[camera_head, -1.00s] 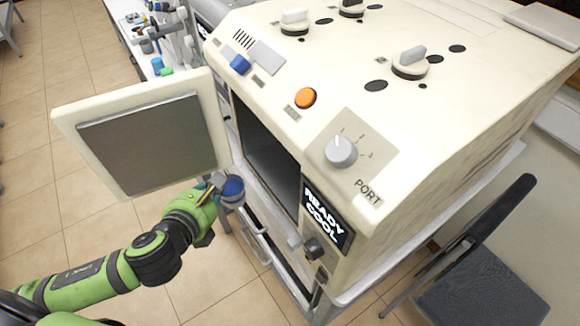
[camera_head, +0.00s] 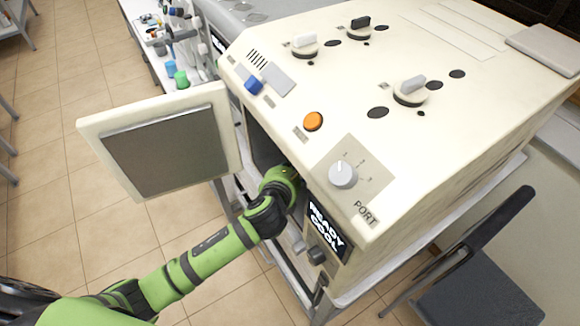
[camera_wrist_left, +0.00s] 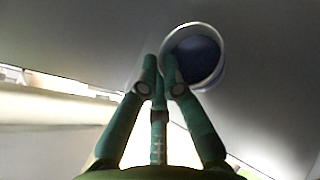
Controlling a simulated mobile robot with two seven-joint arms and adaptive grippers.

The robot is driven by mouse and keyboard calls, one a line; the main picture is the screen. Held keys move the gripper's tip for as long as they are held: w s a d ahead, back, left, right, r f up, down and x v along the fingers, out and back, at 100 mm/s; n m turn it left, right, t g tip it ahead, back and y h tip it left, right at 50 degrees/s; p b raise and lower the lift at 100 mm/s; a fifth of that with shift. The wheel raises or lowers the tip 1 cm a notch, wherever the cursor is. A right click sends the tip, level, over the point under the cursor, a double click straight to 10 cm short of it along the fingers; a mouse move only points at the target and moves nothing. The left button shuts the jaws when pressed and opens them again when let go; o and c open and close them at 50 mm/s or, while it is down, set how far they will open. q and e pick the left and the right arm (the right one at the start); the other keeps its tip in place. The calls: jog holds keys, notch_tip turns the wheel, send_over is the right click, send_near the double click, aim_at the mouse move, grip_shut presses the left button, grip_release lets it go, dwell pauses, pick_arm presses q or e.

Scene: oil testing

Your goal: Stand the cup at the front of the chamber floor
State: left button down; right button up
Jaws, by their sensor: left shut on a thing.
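The cup (camera_wrist_left: 197,54) shows in the left wrist view as a round vessel with a pale rim and a dark blue inside. My left gripper (camera_wrist_left: 160,72) is shut on its near edge. In the head view my left arm (camera_head: 272,205) reaches into the open chamber (camera_head: 262,148) of the cream machine. The cup and the fingertips are hidden there by the arm and the machine's front. Whether the cup touches the chamber floor, I cannot tell. My right gripper does not show.
The chamber door (camera_head: 160,150) stands open to the left of my arm. A panel reading READY COOL (camera_head: 326,224) and a knob (camera_head: 317,255) lie just right of the opening. A dark chair (camera_head: 470,275) stands at the lower right.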

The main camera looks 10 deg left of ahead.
pick_arm(q)
jog(key=shift+f, duration=0.6)
jog(key=c, duration=1.4)
grip_release()
jog(key=shift+f, duration=0.1)
jog(key=shift+s, duration=0.15)
jog(key=b+v, duration=0.1)
jog(key=v, duration=0.6)
jog(key=shift+s, duration=0.15)
